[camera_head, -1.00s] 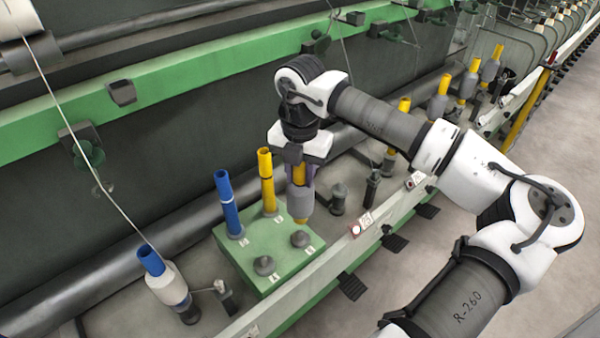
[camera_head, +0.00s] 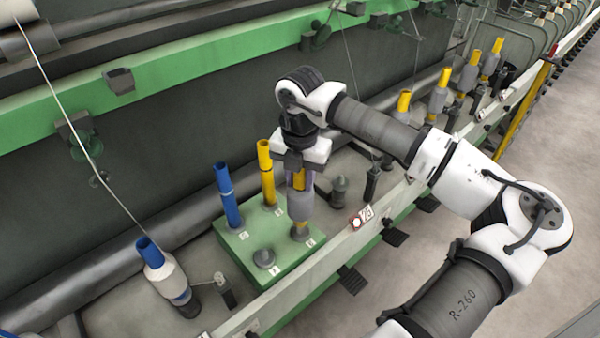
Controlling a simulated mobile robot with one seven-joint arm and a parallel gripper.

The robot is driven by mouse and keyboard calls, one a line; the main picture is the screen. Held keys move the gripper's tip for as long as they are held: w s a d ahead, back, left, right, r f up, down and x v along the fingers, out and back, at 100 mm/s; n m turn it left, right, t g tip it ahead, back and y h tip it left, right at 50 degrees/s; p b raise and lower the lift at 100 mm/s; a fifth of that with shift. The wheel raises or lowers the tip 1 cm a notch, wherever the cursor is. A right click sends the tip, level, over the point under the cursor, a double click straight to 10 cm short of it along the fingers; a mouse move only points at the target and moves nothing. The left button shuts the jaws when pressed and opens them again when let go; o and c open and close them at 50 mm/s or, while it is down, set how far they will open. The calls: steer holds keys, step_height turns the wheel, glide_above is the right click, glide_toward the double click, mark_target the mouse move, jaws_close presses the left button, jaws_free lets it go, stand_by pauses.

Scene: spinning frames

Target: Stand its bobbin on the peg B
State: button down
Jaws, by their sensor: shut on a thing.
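My gripper (camera_head: 300,174) is shut on a yellow bobbin (camera_head: 299,181) wound with grey yarn, held upright. The bobbin is over the front right peg (camera_head: 300,235) of the green block (camera_head: 245,256). Its lower end meets or overlaps the top of that peg; I cannot tell if it is around it. The labels by the pegs are too small to read surely. The front left peg (camera_head: 264,258) is bare. A blue tube (camera_head: 227,196) and a yellow tube (camera_head: 266,172) stand on the two rear pegs.
A white-wound blue bobbin (camera_head: 165,273) stands at lower left, with thread running up from it. Several yellow bobbins (camera_head: 438,100) stand along the machine at upper right. A grey spindle (camera_head: 339,193) is just right of the block, near the rail.

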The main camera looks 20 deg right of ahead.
mark_target(300, 190)
steer(key=shift+f+b, duration=1.6)
steer(key=shift+b, duration=0.05)
steer(key=shift+f+b, duration=0.3)
steer(key=shift+b, duration=0.25)
steer(key=c, duration=1)
jaws_free()
step_height(300, 190, up, 14)
steer(key=shift+f+b, duration=0.1)
steer(key=shift+b, duration=0.6)
